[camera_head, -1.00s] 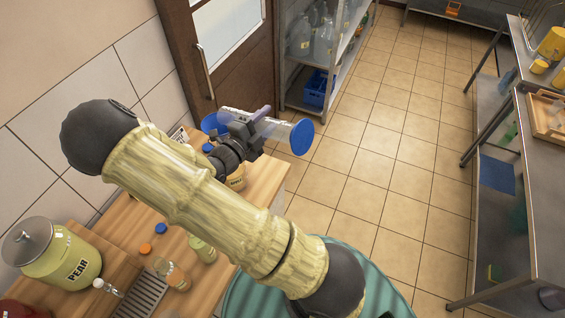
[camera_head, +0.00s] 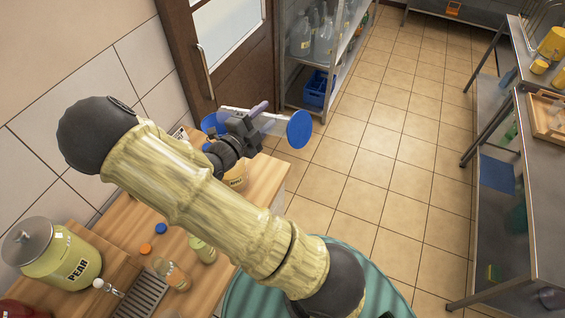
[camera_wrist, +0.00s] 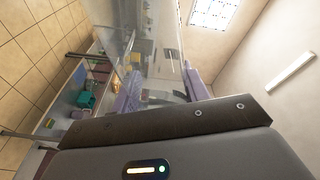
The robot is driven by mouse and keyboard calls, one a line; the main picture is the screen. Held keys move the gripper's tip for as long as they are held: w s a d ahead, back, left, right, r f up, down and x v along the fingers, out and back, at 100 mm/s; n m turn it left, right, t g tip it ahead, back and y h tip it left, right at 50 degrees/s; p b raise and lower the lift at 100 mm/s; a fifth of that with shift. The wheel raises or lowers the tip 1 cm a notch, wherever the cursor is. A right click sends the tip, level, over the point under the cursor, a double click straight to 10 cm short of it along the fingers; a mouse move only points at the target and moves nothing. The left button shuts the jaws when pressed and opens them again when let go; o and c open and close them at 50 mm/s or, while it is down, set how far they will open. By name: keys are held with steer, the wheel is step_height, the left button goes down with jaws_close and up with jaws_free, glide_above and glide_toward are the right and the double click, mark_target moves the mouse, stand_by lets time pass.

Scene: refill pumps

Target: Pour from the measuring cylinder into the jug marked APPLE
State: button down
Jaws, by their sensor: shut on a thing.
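My gripper (camera_head: 252,122) is shut on the clear measuring cylinder (camera_head: 272,124), above the far end of the wooden counter. The cylinder lies close to level, its round blue base (camera_head: 299,129) at the right and its other end toward the left. In the wrist view the clear cylinder (camera_wrist: 150,45) sits between the purple finger pads (camera_wrist: 197,85).
A jar marked PEAR (camera_head: 62,258) with a grey lid stands at the lower left. Small bottles (camera_head: 172,273) and loose orange and blue caps (camera_head: 146,248) are on the counter. A blue round thing (camera_head: 209,122) shows behind my gripper. The tiled floor at the right is clear.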

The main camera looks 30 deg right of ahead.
steer(key=f+m+b, duration=0.1)
steer(key=s+f+m+b, duration=0.1)
steer(key=f, duration=0.1)
steer(key=f+m+b, duration=0.1)
steer(key=b, duration=0.1)
steer(key=shift+s+d+f, duration=0.15)
steer(key=shift+s+d, duration=0.2)
steer(key=f+m+b, duration=0.2)
steer(key=m+b, duration=0.2)
steer(key=m, duration=0.1)
steer(key=f+m+b, duration=0.2)
steer(key=m+b, duration=0.2)
steer(key=m, duration=0.1)
steer(key=f+m+b, duration=0.2)
steer(key=m+b, duration=0.2)
steer(key=m, duration=0.1)
steer(key=shift+s+d+b, duration=0.1)
steer(key=shift+s+b, duration=0.1)
steer(key=shift+b, duration=0.2)
steer(key=shift+s, duration=0.1)
